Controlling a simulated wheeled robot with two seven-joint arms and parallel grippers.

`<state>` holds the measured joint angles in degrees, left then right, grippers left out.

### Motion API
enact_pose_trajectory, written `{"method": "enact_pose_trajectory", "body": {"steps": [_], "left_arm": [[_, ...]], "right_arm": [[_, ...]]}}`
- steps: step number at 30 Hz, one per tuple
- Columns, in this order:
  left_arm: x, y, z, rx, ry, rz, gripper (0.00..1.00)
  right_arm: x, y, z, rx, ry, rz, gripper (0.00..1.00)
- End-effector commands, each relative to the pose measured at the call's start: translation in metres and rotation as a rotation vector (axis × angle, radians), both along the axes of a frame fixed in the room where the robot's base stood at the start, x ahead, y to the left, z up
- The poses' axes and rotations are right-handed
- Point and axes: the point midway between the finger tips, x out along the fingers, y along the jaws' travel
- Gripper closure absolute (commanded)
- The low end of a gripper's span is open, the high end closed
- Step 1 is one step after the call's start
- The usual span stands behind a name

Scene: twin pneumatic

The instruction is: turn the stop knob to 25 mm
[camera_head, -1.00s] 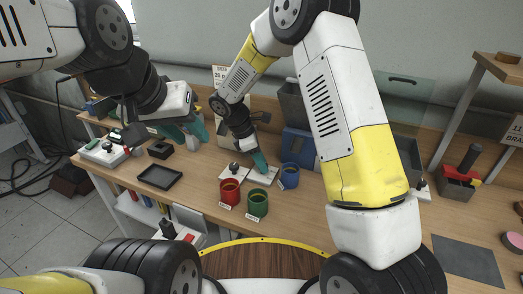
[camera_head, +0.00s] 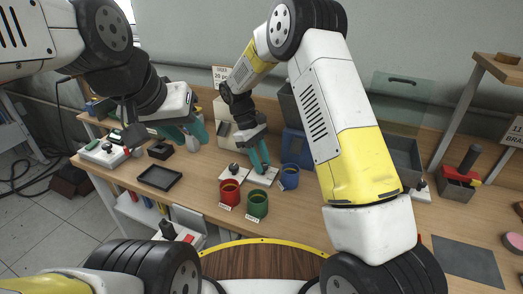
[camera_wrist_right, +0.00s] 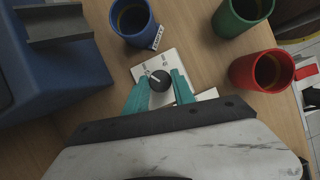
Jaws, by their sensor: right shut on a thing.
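A round black stop knob (camera_wrist_right: 160,81) with a white mark on its top sits on a white plate (camera_wrist_right: 145,68) with small printed marks, too small to read. In the right wrist view the teal fingers of my right gripper (camera_wrist_right: 159,88) stand on both sides of the knob and are shut on it. In the head view my right gripper (camera_head: 259,158) reaches down to this plate (camera_head: 264,179), and its fingers largely hide the knob. My left gripper (camera_head: 187,133) is raised over the left part of the bench, its teal fingers apart and empty.
A second white plate with a black knob (camera_head: 234,168) lies just left. Red (camera_head: 229,192), green (camera_head: 257,204) and blue (camera_head: 290,176) cups stand close by. A blue block (camera_head: 299,146) is behind. A black tray (camera_head: 159,177) lies to the left.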

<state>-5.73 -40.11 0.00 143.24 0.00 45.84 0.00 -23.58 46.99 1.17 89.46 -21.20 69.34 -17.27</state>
Motion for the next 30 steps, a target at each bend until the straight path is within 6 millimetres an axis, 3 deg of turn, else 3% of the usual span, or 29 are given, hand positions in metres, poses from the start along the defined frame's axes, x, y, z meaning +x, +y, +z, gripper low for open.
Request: {"method": "enact_pose_trajectory", "body": {"steps": [18,19,22,30], "left_arm": [[0.0,0.0,0.0,0.0,0.0,0.0,0.64],[0.0,0.0,0.0,0.0,0.0,0.0,0.64],[0.0,0.0,0.0,0.0,0.0,0.0,0.64],[0.0,0.0,0.0,0.0,0.0,0.0,0.64]], "right_arm": [[0.0015,-0.0001,0.0011,0.001,-0.004,-0.045,1.0],[0.0014,-0.0002,0.001,0.001,-0.004,-0.045,0.68],[0.0013,-0.0001,0.0009,0.001,-0.004,-0.045,0.49],[0.0007,-0.0002,0.0004,0.0,-0.001,-0.044,0.49]]}}
